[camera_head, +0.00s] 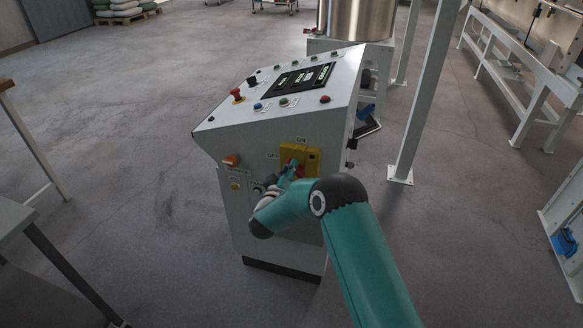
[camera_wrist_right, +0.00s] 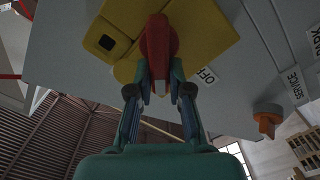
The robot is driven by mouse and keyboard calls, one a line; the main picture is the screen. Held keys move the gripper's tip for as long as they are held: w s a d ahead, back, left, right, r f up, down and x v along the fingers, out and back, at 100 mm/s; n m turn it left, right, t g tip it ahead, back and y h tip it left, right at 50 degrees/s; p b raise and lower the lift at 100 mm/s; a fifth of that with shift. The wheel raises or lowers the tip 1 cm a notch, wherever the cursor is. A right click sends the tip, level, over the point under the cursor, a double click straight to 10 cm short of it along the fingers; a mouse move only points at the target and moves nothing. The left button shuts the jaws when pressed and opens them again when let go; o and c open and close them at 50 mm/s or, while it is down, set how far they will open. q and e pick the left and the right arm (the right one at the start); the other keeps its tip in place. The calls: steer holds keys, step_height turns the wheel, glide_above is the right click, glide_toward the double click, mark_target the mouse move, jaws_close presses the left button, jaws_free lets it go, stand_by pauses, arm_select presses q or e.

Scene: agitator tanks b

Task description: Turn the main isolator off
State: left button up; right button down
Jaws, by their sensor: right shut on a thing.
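The main isolator is a yellow plate (camera_head: 313,159) with a red handle (camera_head: 294,162) on the front of a grey control console (camera_head: 225,131). ON is printed above the plate and OFF to its left. My right gripper (camera_head: 291,172) is at the plate, partly hidden by its own arm. In the right wrist view the two fingers (camera_wrist_right: 160,90) are closed on the lower end of the red handle (camera_wrist_right: 158,45), with the yellow plate (camera_wrist_right: 200,28) behind it. The handle's exact setting is hard to tell. My left gripper does not show.
An orange switch (camera_head: 231,160) sits left of the isolator; it shows in the wrist view (camera_wrist_right: 267,119) near PARK and SERVICE labels. A red mushroom button (camera_head: 237,94) and several small buttons are on the sloped top. A white post (camera_head: 420,90) stands to the right.

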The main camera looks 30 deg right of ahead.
steer(key=shift+w+a+f+n+p, duration=0.1)
steer(key=shift+a+f+n+p, duration=0.2)
steer(key=shift+n, duration=1.25)
steer(key=shift+w+d+f+n+p, duration=0.15)
steer(key=shift+f+n, duration=0.2)
steer(key=shift+n, duration=1.15)
steer(key=shift+w+a+f+n+p, duration=0.1)
steer(key=shift+a+f+n+p, duration=0.2)
steer(key=shift+n, duration=1.25)
steer(key=shift+f, duration=0.1)
steer(key=c, duration=1.1)
jaws_free()
steer(key=shift+d, duration=0.1)
steer(key=v, duration=1.2)
steer(key=shift+s, duration=0.1)
